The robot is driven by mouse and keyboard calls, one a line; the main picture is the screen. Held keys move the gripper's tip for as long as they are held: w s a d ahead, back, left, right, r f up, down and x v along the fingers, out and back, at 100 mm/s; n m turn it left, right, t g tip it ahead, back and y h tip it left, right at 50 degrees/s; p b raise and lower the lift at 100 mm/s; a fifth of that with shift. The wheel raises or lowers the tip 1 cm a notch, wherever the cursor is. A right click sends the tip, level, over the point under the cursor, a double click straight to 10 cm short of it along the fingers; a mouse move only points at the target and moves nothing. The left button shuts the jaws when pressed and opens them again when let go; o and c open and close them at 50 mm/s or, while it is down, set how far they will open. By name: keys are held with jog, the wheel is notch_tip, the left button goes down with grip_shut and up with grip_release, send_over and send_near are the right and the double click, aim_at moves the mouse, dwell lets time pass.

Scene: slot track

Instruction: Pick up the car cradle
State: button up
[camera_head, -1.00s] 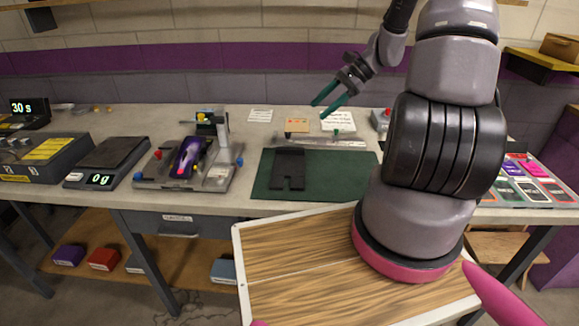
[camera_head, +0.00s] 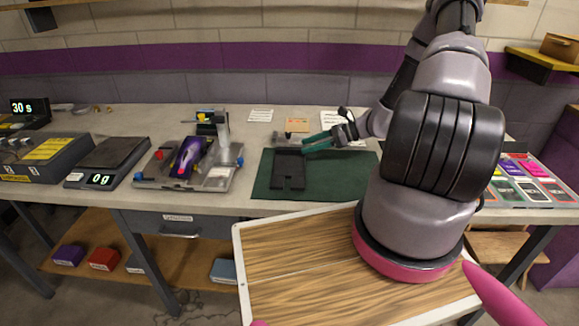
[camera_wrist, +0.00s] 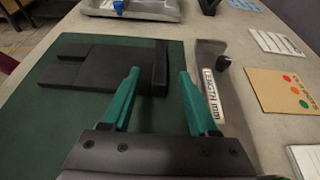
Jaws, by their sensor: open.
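The car cradle (camera_head: 287,172), as I take it, is a flat black piece with a two-pronged front and a raised bar along its back edge. It lies on the green mat (camera_head: 335,185). In the wrist view the cradle (camera_wrist: 105,70) is left of centre, its raised bar (camera_wrist: 161,68) at its right end. My gripper (camera_head: 305,145) has green fingers and is at the cradle's back edge. In the wrist view my gripper (camera_wrist: 159,74) is open and empty, with the raised bar showing between its fingertips. I cannot tell how far the fingertips are above it.
A grey length gauge (camera_wrist: 213,95) lies close beside the right finger. A tan card (camera_wrist: 283,91) lies farther right. A purple car (camera_head: 188,157) sits on a grey fixture (camera_head: 218,180) left of the mat, beside a scale (camera_head: 108,152). The mat's right part is clear.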

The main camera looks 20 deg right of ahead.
aim_at(293, 148)
jog(key=x, duration=0.5)
jog(key=shift+w+a, duration=0.1)
jog(key=shift+a, duration=0.05)
grip_shut()
